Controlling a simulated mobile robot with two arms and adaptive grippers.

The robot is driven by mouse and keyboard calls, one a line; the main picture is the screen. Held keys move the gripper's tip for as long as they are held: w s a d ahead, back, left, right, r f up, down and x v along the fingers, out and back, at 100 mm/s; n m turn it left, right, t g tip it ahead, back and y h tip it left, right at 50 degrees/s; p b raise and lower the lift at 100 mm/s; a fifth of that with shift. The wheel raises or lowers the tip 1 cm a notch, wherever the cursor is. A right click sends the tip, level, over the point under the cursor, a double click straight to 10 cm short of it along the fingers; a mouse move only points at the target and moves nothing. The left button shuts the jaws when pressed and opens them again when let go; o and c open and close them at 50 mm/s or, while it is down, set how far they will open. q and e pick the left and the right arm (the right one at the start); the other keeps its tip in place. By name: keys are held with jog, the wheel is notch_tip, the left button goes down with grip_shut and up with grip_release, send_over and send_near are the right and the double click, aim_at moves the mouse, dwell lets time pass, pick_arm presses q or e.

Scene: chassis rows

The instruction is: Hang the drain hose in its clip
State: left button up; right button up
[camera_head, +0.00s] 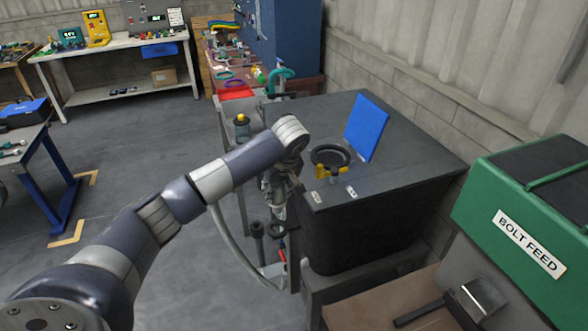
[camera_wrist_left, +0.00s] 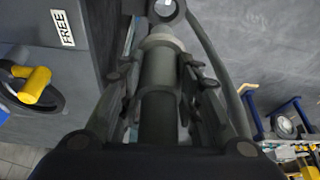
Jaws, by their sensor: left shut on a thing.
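My left gripper (camera_head: 277,193) is at the near-left side of a black tank, pointing down. In the left wrist view, its fingers (camera_wrist_left: 160,80) are shut on a dark cylindrical piece with a pale collar (camera_wrist_left: 161,42), apparently the drain hose's end. A grey hose (camera_head: 226,243) hangs in a loop beside the gripper and curves down to the lower front of the tank's stand. A hose also shows at the upper right of the wrist view (camera_wrist_left: 207,45). I cannot clearly make out the clip; the arm and gripper hide part of that side. My right gripper is out of view.
The black tank (camera_head: 365,225) has a round black opening with a yellow handle (camera_head: 333,171) and a raised blue panel (camera_head: 367,126) on top. A green bolt feed box (camera_head: 530,215) stands at right.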

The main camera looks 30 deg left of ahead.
aim_at(276, 199)
pick_arm(q)
jog(key=shift+w+a, duration=0.1)
jog(key=shift+w, duration=0.2)
jog(key=shift+s, duration=0.15)
jog(key=shift+s+f+b, duration=0.35)
jog(key=shift+s+b, duration=0.35)
jog(key=shift+s, duration=0.1)
jog(key=f+b, duration=0.1)
jog(key=f, duration=0.2)
jog(key=shift+w+b, duration=0.35)
jog(key=shift+w+f, duration=0.1)
jog(key=shift+w, duration=0.05)
jog(key=shift+s+r, duration=0.25)
jog(key=shift+s, duration=0.05)
jog(key=shift+w+f, duration=0.1)
jog(key=shift+w, duration=0.1)
jog(key=shift+s, duration=0.1)
